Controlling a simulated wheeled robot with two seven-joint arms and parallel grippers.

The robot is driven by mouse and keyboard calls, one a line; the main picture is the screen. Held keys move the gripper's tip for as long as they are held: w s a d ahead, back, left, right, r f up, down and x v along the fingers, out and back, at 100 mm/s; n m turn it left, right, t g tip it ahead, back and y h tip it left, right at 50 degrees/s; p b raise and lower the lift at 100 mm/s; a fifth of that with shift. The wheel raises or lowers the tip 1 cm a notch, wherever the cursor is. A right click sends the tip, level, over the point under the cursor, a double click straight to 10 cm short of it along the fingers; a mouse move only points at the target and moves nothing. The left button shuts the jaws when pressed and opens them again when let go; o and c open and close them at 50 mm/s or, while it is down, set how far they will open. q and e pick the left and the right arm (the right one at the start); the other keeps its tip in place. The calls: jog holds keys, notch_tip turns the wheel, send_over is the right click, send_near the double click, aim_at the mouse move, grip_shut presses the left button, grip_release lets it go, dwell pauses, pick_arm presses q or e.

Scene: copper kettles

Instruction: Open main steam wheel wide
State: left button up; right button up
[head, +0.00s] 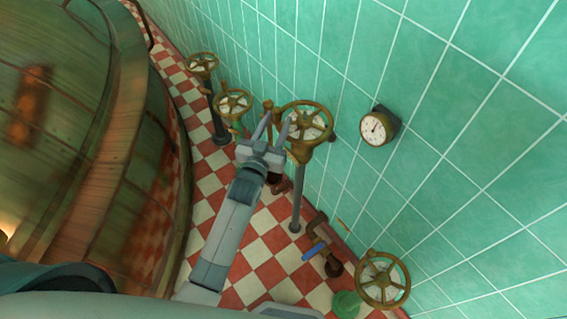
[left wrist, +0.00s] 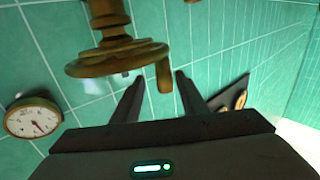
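A brass handwheel (head: 307,122) with spokes stands on a grey post beside the tiled wall; no label shows whether it is the main steam wheel. My left gripper (head: 274,127) is open at its left side. In the left wrist view, a brass wheel (left wrist: 110,62) appears edge-on, with its peg handle (left wrist: 164,73) between and slightly beyond the open fingertips (left wrist: 158,80). No finger clearly touches the peg. My right gripper is not in view.
Other brass wheels stand farther back (head: 233,103), (head: 202,65) and at the lower right (head: 382,279). A gauge (head: 375,128) is on the wall. A blue-handled valve (head: 314,250) and green bucket (head: 346,304) are low down. A large copper kettle (head: 75,150) fills the left.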

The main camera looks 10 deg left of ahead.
pick_arm(q)
jog(key=s+d+p, duration=0.2)
jog(key=s, duration=0.5)
jog(key=s+d+p, duration=0.2)
jog(key=s, duration=0.5)
jog(key=shift+d, duration=0.4)
dwell(0.9)
dwell(0.5)
jog(key=shift+s, duration=0.1)
